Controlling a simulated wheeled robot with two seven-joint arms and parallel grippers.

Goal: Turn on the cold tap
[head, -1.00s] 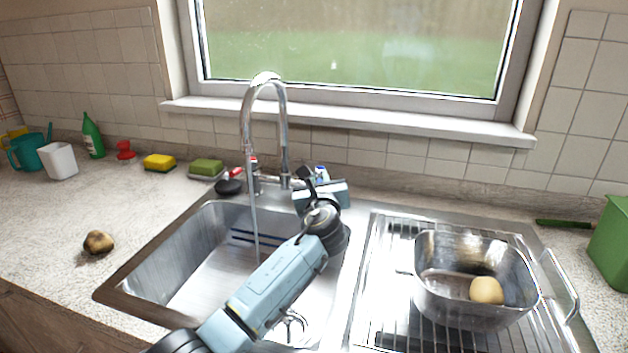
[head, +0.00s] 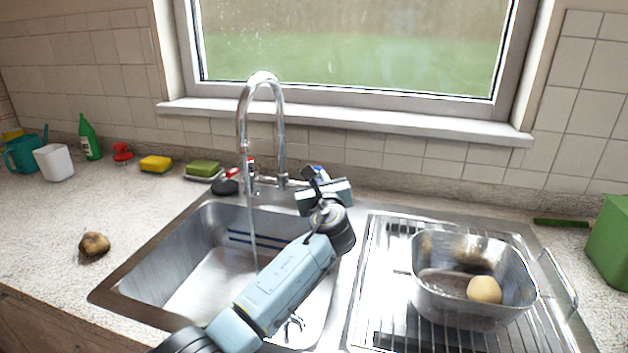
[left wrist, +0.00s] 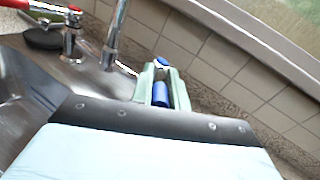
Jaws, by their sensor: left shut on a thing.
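The tall chrome faucet (head: 282,140) stands behind the sink, and a stream of water (head: 252,225) falls from its spout into the basin. The cold tap with its blue marking (left wrist: 161,96) is between the fingers of my left gripper (left wrist: 160,86) in the left wrist view. In the head view my left gripper (head: 312,180) is right of the faucet, shut on the cold tap, which is mostly hidden there. The hot tap with a red marking (left wrist: 74,22) is left of the spout, clear of my gripper. My right gripper is in neither view.
The steel sink basin (head: 190,285) lies left of my arm. A drying rack holds a metal bowl (head: 430,298) with a potato on the right. Sponges, a green bottle (head: 89,140) and cups line the left counter. The window sill (head: 390,126) is behind.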

